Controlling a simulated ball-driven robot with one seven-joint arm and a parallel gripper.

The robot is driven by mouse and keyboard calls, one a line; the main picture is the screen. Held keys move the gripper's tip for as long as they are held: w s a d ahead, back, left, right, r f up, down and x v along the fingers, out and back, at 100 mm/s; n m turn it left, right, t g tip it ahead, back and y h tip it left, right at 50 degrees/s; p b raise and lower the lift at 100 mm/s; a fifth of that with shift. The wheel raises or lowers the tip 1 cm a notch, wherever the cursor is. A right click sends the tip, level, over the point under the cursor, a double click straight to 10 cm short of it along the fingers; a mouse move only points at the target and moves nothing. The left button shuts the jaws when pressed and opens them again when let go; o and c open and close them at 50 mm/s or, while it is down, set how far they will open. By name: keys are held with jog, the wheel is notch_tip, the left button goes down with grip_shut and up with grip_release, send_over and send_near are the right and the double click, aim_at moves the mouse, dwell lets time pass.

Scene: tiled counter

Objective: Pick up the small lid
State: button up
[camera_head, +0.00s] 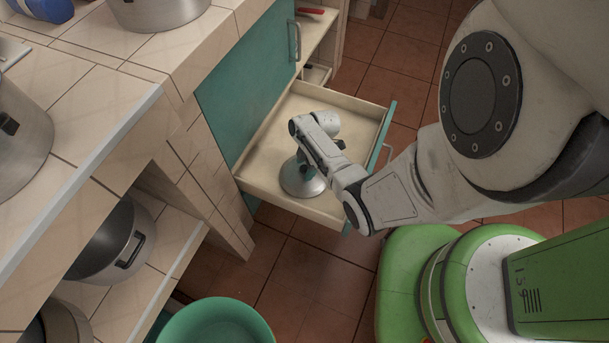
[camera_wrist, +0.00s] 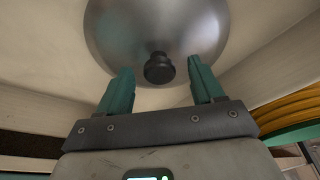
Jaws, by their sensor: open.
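My gripper (camera_head: 303,160) is over the lid in the head view, and my arm partly hides the lid. In the wrist view my gripper (camera_wrist: 160,82) is open, with one teal finger on each side of the knob. The knob appears between the fingertips and apart from both.
A teal cabinet door (camera_head: 245,85) stands beside the drawer on the left. Metal pots (camera_head: 115,243) sit on the tiled shelves at left. A green bowl (camera_head: 215,322) is at the bottom. Tiled floor (camera_head: 310,275) lies open before the drawer.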

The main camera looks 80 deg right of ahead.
grip_shut()
dwell(0.6)
